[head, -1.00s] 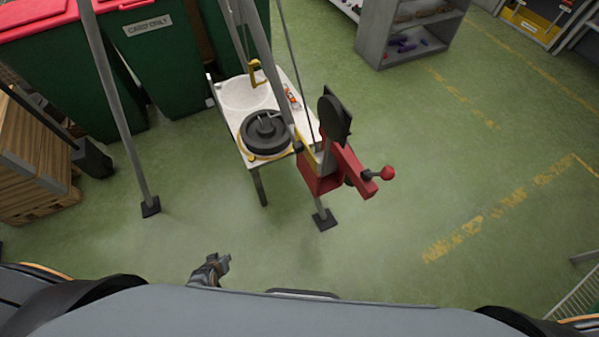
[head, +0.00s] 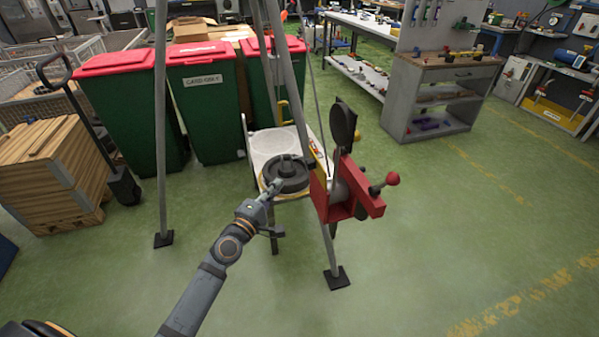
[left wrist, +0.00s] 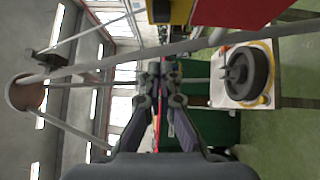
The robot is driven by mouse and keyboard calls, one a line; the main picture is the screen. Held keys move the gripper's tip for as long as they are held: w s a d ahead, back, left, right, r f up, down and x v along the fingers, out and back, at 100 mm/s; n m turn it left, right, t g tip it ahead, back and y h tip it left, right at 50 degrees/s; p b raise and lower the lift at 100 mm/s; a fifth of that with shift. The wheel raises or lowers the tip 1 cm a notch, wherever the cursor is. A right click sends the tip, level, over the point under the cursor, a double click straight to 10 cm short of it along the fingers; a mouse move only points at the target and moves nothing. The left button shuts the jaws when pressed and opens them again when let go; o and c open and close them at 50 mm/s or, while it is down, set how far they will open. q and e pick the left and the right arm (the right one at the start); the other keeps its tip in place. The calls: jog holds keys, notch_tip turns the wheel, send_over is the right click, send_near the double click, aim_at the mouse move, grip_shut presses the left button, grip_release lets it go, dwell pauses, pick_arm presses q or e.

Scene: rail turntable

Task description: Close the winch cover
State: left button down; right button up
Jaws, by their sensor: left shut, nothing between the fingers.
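The red winch (head: 345,200) is mounted on a tripod leg, with a crank that ends in a red ball knob (head: 392,179). Its dark round cover (head: 343,122) stands up above the red body, swung open. My left gripper (head: 274,188) is shut and empty, to the left of the winch and in front of the dark weight on the white table. In the left wrist view the shut fingers (left wrist: 164,70) point up the picture, and part of the red winch (left wrist: 180,11) shows at the top edge. My right gripper is out of view.
A tripod leg (head: 327,240) stands under the winch; another (head: 162,130) stands at left. The dark round weight (head: 286,177) sits on the white table (head: 256,143). Green bins (head: 215,125) stand behind. The floor at right is clear.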

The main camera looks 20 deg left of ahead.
pick_arm(q)
jog(key=w+d, duration=0.4)
jog(key=w, duration=0.4)
jog(key=shift+d+r+p, duration=0.25)
jog(key=shift+r+p, duration=0.05)
jog(key=shift+p, duration=0.15)
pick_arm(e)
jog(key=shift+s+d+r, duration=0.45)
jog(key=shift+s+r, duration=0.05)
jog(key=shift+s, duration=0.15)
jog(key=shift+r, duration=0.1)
